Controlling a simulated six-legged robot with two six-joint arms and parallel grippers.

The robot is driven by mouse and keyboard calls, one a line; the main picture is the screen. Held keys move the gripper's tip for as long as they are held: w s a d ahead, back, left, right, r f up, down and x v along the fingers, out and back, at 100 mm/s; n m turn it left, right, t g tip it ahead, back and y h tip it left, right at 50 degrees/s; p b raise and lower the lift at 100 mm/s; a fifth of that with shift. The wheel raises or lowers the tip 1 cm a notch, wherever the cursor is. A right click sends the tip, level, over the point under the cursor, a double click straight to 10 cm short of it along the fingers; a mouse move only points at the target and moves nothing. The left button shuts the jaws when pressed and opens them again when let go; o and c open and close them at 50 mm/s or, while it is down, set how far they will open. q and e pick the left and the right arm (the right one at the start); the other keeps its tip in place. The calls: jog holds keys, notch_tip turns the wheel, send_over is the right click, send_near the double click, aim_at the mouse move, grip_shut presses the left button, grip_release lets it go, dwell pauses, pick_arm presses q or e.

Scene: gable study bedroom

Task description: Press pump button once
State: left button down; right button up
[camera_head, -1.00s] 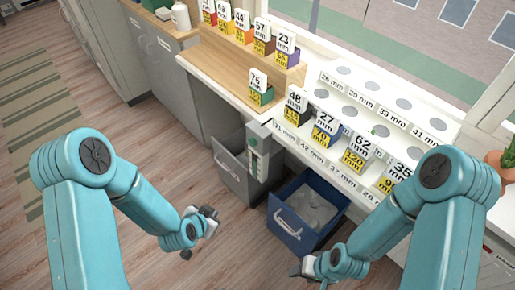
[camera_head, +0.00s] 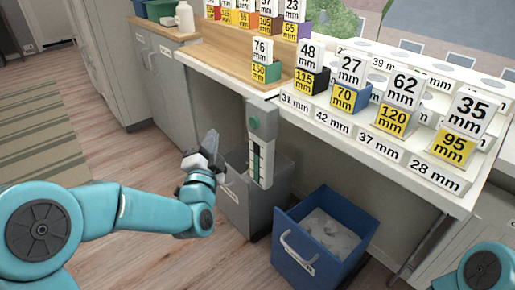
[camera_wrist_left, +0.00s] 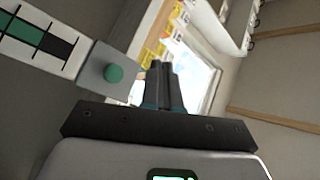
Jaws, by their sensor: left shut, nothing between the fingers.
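The pump button is a round green knob (camera_head: 255,123) on the upper part of a grey pump box (camera_head: 262,158) fixed at the front of the counter. A green and white level strip runs below it. My left gripper (camera_head: 211,142) is shut and empty, pointing up, to the left of the button and apart from it in the head view. In the left wrist view the green button (camera_wrist_left: 114,74) is just left of my shut fingertips (camera_wrist_left: 161,66). My right gripper is out of view; only a bit of that arm shows at the lower right.
A blue bin (camera_head: 321,240) with grey contents stands on the floor below the counter, beside a grey bin (camera_head: 245,200). Numbered cards and small boxes stand on the white stepped rack (camera_head: 400,165).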

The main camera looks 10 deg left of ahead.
aim_at(253, 123)
pick_arm(q)
jog(key=shift+s+d+f+b, duration=0.1)
jog(key=shift+d+f+b, duration=0.05)
jog(key=shift+f+b, duration=0.4)
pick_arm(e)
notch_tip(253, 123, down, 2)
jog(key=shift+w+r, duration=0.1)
pick_arm(q)
jog(key=w+d+p, duration=0.2)
jog(key=w+d, duration=0.3)
jog(key=w, duration=0.2)
jog(key=shift+d, duration=0.25)
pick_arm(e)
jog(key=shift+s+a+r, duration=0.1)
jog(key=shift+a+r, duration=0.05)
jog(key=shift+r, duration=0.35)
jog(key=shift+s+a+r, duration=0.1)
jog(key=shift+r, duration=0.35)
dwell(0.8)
pick_arm(q)
jog(key=shift+w+d, duration=0.25)
jog(key=shift+w, duration=0.05)
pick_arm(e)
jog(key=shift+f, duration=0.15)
